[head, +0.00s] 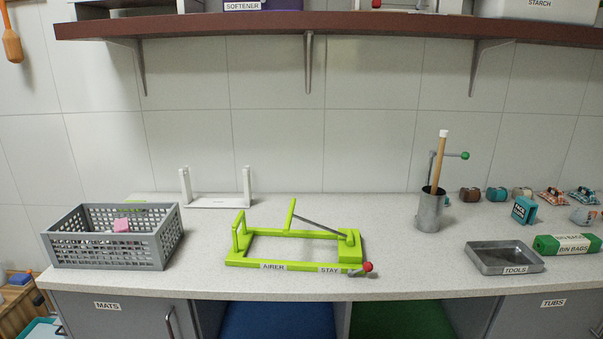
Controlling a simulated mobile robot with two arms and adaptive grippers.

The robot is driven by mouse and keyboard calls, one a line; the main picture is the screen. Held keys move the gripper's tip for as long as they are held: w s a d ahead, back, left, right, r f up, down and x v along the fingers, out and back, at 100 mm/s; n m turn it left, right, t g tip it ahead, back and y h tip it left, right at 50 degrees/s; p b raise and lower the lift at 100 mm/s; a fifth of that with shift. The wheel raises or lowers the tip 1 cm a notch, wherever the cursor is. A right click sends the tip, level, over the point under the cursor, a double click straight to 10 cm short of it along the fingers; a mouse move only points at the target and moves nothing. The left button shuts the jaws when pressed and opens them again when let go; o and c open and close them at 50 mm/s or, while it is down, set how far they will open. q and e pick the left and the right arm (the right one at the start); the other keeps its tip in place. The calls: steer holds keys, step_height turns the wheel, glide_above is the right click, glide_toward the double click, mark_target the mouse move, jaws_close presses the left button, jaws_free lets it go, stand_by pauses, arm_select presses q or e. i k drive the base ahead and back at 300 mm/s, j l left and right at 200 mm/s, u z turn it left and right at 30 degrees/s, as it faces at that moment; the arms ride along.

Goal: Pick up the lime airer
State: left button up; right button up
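The lime airer (300,264) lies on the speckled stone counter near the middle of the head view, close to the front edge. It is a bright green frame with a raised upright loop at its left end and a tilted green bar rising from its back. A thin grey rod runs from that bar to the block at the right end. Labels on its front read "AIRER" and "STAY". A red knob (368,267) sits at its front right corner. Neither of my grippers shows in this view.
A grey crate (160,245) with a pink item stands left. A white stand (217,202) is behind. A metal cup (430,212), a "TOOLS" tray (481,265) and a green bin bag roll (567,244) are right. A shelf (380,27) hangs above.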

mark_target(348, 258)
steer(key=i+l+u, duration=0.2)
steer(key=u, duration=0.15)
steer(key=i+l+u, duration=0.15)
steer(key=u, duration=0.2)
steer(key=i+l+u, duration=0.15)
steer(key=l+u, duration=0.2)
